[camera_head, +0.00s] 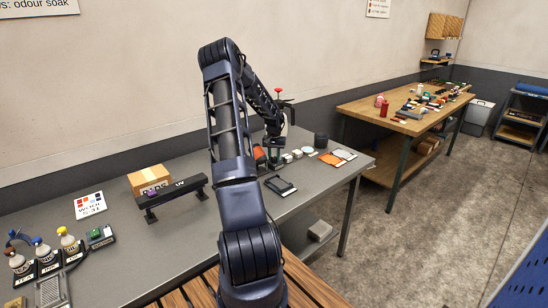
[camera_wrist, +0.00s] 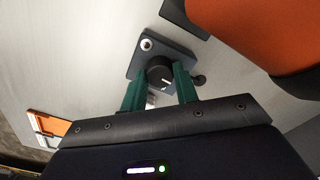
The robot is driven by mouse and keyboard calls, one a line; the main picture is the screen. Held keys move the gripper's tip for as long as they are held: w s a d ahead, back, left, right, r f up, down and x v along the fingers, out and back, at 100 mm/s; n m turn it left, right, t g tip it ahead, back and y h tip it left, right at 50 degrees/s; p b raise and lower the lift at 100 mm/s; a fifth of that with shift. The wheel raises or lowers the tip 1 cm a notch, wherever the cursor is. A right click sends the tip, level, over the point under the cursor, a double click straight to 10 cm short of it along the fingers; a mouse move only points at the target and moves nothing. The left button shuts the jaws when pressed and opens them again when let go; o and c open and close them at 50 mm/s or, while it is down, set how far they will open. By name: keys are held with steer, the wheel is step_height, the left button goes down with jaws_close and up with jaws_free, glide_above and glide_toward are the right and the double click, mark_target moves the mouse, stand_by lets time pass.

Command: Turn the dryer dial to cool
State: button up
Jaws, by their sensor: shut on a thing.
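The dryer dial (camera_wrist: 158,70) is a round black knob with a small white mark, on a dark grey box (camera_wrist: 176,45) in the wrist view. The box also has a round light-coloured fitting at one corner. My gripper (camera_wrist: 160,83) has its two green fingers on either side of the knob, shut on it. In the head view my gripper (camera_head: 276,157) points down at the grey table, and the dial is hidden there. I cannot read the dial's labels or its setting.
A large orange object (camera_wrist: 285,28) stands close to the dial box. A wooden workbench (camera_head: 400,118) stands behind, at right.

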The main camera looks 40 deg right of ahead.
mark_target(274, 158)
steer(key=m, duration=0.8)
steer(key=shift+m, duration=0.4)
stand_by(0.4)
steer(key=o, duration=1)
steer(key=shift+c, duration=0.2)
steer(key=shift+r, duration=0.15)
step_height(274, 158, up, 10)
steer(key=shift+r, duration=0.25)
